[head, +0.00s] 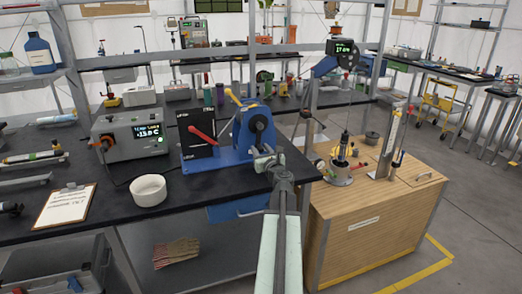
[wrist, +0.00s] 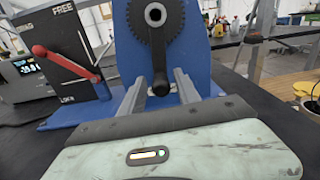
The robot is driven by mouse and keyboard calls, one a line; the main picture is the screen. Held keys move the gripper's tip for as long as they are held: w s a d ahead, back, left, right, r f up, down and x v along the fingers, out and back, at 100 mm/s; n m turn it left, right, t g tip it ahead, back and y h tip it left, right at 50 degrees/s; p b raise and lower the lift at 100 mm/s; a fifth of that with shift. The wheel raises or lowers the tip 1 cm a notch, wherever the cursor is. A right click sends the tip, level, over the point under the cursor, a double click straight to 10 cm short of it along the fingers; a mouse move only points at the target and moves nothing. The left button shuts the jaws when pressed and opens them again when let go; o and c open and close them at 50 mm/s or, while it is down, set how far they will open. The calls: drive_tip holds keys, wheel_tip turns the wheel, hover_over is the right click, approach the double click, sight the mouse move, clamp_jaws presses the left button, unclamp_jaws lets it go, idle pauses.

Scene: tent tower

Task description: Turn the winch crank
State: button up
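The winch (head: 255,125) is a blue stand with a dark toothed wheel, on a blue base plate on the black bench. In the wrist view the wheel (wrist: 155,14) is at the top, and a dark crank arm hangs down from it. The crank's black handle (wrist: 161,86) points toward my camera. My gripper (head: 266,158) is in front of the winch. In the wrist view my gripper (wrist: 160,92) is open, with one finger on each side of the handle and gaps showing. I cannot tell how deep the handle sits between them.
A black panel (head: 196,150) with a red lever (head: 202,134) stands left of the winch; its labels include FREE. A white bowl (head: 149,189), a clipboard (head: 66,207) and a grey display box (head: 130,137) are further left. A wooden cabinet (head: 365,225) with instruments stands at right.

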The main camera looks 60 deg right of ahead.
clamp_jaws()
drive_tip(key=shift+s+d, duration=0.1)
idle(1.1)
